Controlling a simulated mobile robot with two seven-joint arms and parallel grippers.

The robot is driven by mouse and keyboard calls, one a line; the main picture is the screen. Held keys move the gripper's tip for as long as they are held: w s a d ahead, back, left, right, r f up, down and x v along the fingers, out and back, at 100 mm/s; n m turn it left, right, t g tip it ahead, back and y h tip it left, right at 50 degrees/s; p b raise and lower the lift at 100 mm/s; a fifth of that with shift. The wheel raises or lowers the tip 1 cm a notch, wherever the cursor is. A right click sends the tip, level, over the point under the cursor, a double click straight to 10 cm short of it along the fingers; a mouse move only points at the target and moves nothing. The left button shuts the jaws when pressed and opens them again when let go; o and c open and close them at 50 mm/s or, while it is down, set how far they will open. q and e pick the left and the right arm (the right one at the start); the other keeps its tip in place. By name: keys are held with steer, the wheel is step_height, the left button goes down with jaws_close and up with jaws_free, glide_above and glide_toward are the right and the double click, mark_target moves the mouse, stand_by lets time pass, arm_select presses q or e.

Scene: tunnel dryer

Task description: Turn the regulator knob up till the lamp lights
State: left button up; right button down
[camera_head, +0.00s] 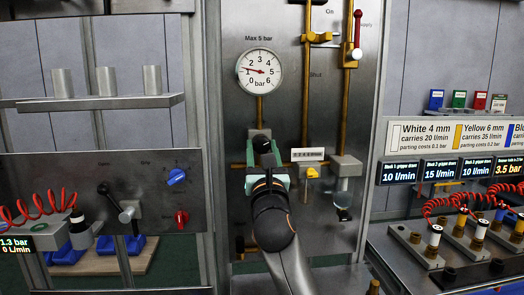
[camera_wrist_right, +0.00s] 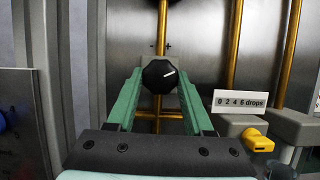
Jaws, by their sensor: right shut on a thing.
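The regulator knob (camera_wrist_right: 160,76) is black, with a white mark pointing right and slightly up, between a minus and a plus sign. It also shows in the head view (camera_head: 261,142) below the pressure gauge. My right gripper (camera_wrist_right: 158,84) has its green fingers on both sides of the knob and is shut on it. In the head view the gripper (camera_head: 264,158) hides the knob's lower part. The round gauge (camera_head: 259,72) has its needle near 1 bar. I cannot make out a lit lamp. My left gripper is not in view.
A yellow knob (camera_head: 312,172) and a clear bowl (camera_head: 343,190) sit right of the gripper. A red-handled lever (camera_head: 357,30) is above right. At left, a display (camera_head: 17,244) reads 1.3 bar. Several flow displays (camera_head: 439,170) stand at right.

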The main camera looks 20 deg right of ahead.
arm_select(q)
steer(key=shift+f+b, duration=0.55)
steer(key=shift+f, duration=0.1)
arm_select(e)
steer(key=shift+a+m+g+h, duration=0.15)
steer(key=shift+m+h, duration=0.3)
steer(key=shift+m, duration=0.5)
steer(key=shift+d+m+g+h, duration=0.15)
steer(key=shift+m+h, duration=0.3)
steer(key=shift+m, duration=0.5)
steer(key=shift+a, duration=0.1)
steer(key=shift+c, duration=1.4)
jaws_free()
